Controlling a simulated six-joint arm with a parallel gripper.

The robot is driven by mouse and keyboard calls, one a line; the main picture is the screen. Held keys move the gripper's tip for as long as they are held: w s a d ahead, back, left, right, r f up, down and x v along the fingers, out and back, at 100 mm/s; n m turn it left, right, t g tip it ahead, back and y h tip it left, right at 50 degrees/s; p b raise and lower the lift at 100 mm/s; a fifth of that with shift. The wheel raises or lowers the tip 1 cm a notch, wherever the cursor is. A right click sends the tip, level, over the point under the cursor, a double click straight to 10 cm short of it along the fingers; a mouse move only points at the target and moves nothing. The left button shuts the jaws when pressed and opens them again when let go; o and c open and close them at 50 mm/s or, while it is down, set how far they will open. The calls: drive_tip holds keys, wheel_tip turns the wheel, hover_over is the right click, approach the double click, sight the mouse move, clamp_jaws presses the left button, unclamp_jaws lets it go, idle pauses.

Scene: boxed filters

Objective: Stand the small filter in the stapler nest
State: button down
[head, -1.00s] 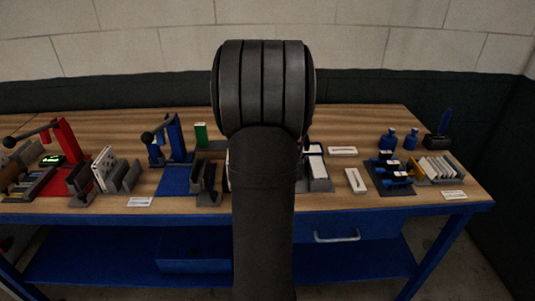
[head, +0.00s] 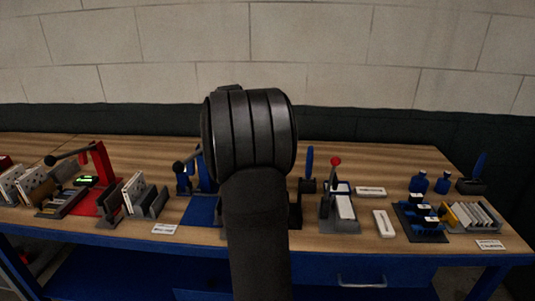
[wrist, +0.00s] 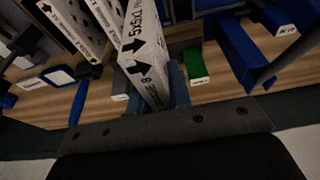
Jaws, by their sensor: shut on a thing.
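In the wrist view my gripper (wrist: 153,96) is shut on a white boxed filter (wrist: 148,62) with black arrows and print. The filter stands up from the fingers, tilted in the picture, and its far end runs out of view. In the head view my own arm hides the gripper and the held filter. A red lever machine (head: 103,165) and a blue one (head: 187,172) stand on the bench, with grey upright holders (head: 152,204) beside the red one. I cannot tell which holder is the stapler nest.
More white printed filters (wrist: 72,22) are close to the left of the held one. A green block (wrist: 197,66) and blue machine parts (wrist: 240,50) lie to its right. At the bench's right are a dark tray (head: 420,220), a rack of white pieces (head: 474,215) and blue bottles (head: 418,182).

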drive_tip(key=a, duration=0.1)
drive_tip(key=s+a, duration=0.1)
drive_tip(key=a, duration=0.1)
drive_tip(key=s+a, duration=0.1)
drive_tip(key=a, duration=0.1)
drive_tip(key=shift+f, duration=0.1)
drive_tip(key=shift+s+x, duration=0.2)
drive_tip(key=shift+x, duration=0.6)
drive_tip(key=shift+s+x, duration=0.15)
drive_tip(key=shift+x, duration=0.6)
drive_tip(key=shift+s+x, duration=0.2)
drive_tip(key=shift+x, duration=0.6)
drive_tip(key=shift+d+f, duration=0.1)
drive_tip(key=shift+f, duration=0.2)
drive_tip(key=shift+f, duration=1.1)
drive_tip(key=shift+f, duration=0.25)
drive_tip(key=shift+f, duration=0.95)
drive_tip(key=shift+f, duration=0.5)
